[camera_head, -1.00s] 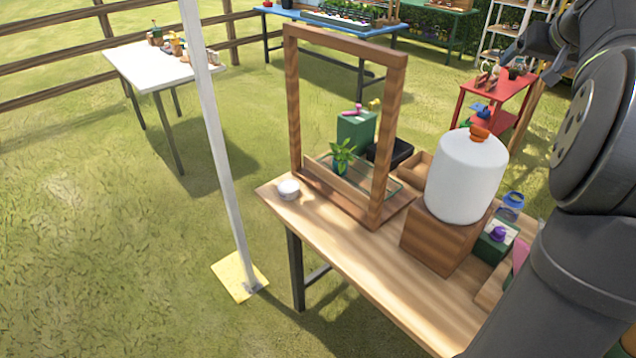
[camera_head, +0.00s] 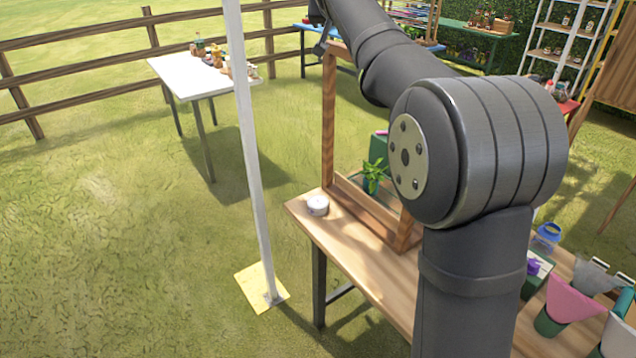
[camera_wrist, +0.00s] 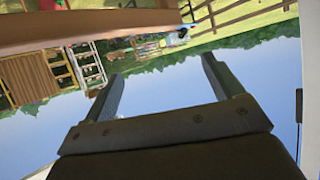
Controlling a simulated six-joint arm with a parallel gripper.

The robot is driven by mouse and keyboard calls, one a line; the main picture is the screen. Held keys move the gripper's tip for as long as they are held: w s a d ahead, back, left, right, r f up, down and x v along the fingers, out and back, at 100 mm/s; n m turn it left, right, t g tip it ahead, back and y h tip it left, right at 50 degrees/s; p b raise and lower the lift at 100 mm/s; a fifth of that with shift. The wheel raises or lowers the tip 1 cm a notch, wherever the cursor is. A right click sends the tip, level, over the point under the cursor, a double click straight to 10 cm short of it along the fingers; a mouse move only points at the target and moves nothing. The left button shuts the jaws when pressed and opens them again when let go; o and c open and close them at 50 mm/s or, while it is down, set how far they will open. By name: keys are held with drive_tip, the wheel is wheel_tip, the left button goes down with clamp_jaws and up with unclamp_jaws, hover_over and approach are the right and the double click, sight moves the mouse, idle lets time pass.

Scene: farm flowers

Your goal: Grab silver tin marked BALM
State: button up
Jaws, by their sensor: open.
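A small round silver-white tin (camera_head: 318,205) sits on the far left corner of the wooden table (camera_head: 365,270), left of the wooden frame's foot. Its lettering is too small to read. My gripper (camera_wrist: 162,82) is open and empty in the wrist view, with sky between its fingers. The tin cannot be made out in the wrist view. In the head view my arm reaches up over the table, past the top of the wooden frame, and my gripper's fingers are not clearly seen there.
An upright wooden frame (camera_head: 329,115) stands beside the tin, with a potted plant (camera_head: 375,172) behind it. A white pole (camera_head: 250,140) rises left of the table. My arm hides the table's middle. Pots and a pink cone (camera_head: 573,300) stand at right.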

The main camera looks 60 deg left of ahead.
wheel_tip(320, 180, down, 5)
drive_tip(key=s+a, duration=0.2)
drive_tip(key=a, duration=0.1)
drive_tip(key=n+g+h, duration=0.2)
drive_tip(key=g+h, duration=0.5)
hover_over(318, 201)
drive_tip(key=s, duration=0.1)
drive_tip(key=f, duration=2.9)
drive_tip(key=d+f, duration=0.1)
drive_tip(key=f, duration=1.4)
drive_tip(key=shift+s+f, duration=0.1)
drive_tip(key=shift+f, duration=0.25)
drive_tip(key=shift+d+x, duration=0.1)
drive_tip(key=shift+x, duration=1.45)
drive_tip(key=shift+d+x, duration=0.15)
drive_tip(key=shift+x, duration=1.4)
drive_tip(key=c, duration=1)
